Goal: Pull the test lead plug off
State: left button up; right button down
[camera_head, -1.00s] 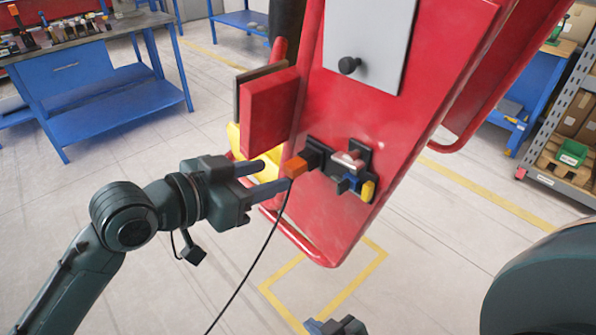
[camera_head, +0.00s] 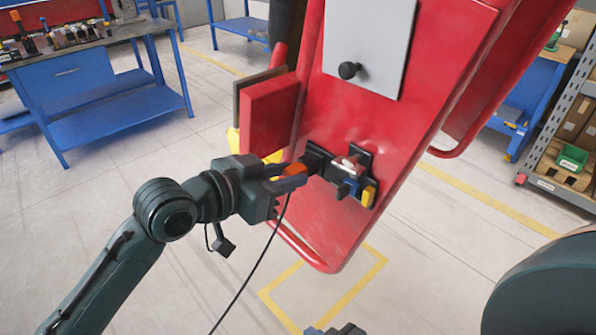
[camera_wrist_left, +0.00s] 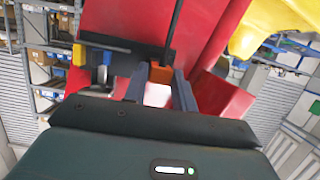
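The test lead plug (camera_head: 294,170) is a small orange block at the black socket (camera_head: 317,159) on the red panel. A thin black lead (camera_head: 262,262) hangs from it. My left gripper (camera_head: 287,176) is at the plug, its two fingers apart on either side of it. In the left wrist view the orange plug (camera_wrist_left: 161,74) shows between the fingertips; I see no clear grip on it. Of my right gripper (camera_head: 336,329), only a small part shows at the bottom edge.
Beside the socket are a block with a pale lever (camera_head: 349,163), a blue part (camera_head: 348,187) and a yellow part (camera_head: 369,196). A red box (camera_head: 270,112) juts out above my left gripper. A blue workbench (camera_head: 100,85) stands at the left. The floor between is clear.

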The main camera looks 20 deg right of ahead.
pick_arm(q)
grip_shut()
pick_arm(e)
jog(key=shift+w+a+r, duration=0.15)
jog(key=shift+w, duration=0.2)
pick_arm(q)
jog(key=shift+a, duration=0.15)
pick_arm(e)
jog(key=shift+s, duration=0.1)
pick_arm(q)
jog(key=a, duration=0.1)
jog(key=s+a+p, duration=0.1)
jog(key=a, duration=0.2)
jog(key=shift+s+a, duration=0.25)
jog(key=shift+s, duration=0.1)
pick_arm(e)
jog(key=shift+r, duration=0.7)
jog(key=shift+s+f, duration=0.1)
